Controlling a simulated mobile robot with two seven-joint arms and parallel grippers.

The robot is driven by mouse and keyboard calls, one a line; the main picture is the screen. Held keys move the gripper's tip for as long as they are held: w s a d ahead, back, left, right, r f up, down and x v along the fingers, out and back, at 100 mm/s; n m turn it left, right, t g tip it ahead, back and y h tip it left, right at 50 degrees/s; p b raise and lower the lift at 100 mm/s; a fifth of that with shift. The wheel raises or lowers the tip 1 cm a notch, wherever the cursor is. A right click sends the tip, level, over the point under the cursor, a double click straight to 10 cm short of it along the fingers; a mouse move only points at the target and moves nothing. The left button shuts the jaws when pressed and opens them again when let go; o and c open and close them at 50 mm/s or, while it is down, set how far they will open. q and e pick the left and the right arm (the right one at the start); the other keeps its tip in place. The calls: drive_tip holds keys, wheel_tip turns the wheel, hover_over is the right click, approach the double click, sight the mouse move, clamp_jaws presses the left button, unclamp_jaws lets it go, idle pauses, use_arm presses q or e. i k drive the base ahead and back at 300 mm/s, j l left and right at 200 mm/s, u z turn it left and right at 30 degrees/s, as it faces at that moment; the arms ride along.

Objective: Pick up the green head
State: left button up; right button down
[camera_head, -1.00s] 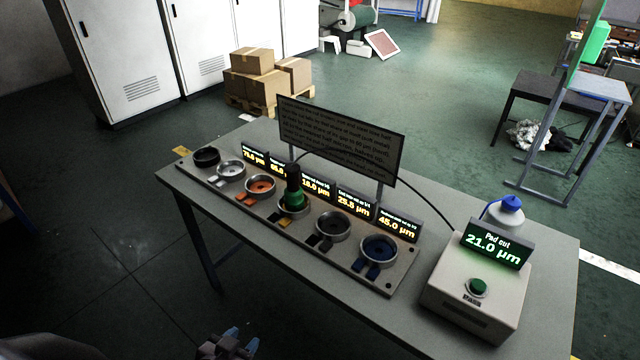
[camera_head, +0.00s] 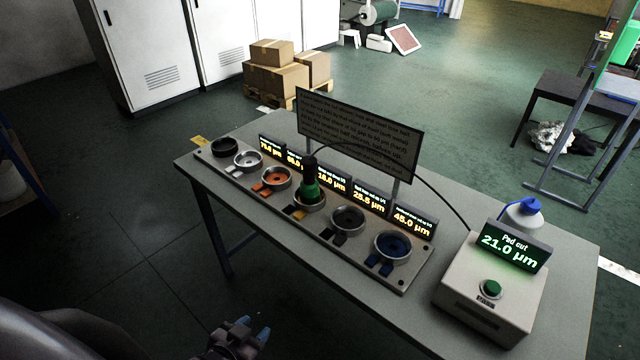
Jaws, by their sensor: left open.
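The green head (camera_head: 310,188) stands upright in a ring cup on the grey rack (camera_head: 325,231) on the table. It has a green lower part and a dark upper part. Cups with black, white, orange, dark and blue insides sit in the same row. My left gripper (camera_head: 262,338) is at the bottom edge of the view, partly cut off, with bluish fingertips. It is open and empty, in front of the table and well apart from the green head. My right gripper is not in view.
A box with the "Pad cut" display (camera_head: 515,246) and a green button stands at the table's right end, with a blue-capped bottle (camera_head: 521,215) behind it. A dark sign (camera_head: 358,133) and small displays stand behind the cups. A black cable arches over the table.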

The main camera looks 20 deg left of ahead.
sight(309, 191)
drive_tip(key=i+j+z, duration=0.15)
drive_tip(key=j, duration=0.65)
drive_tip(key=i+j+z, duration=0.1)
drive_tip(key=j, duration=0.7)
drive_tip(key=i+j+z, duration=0.15)
drive_tip(key=j, duration=0.65)
drive_tip(key=k, duration=0.05)
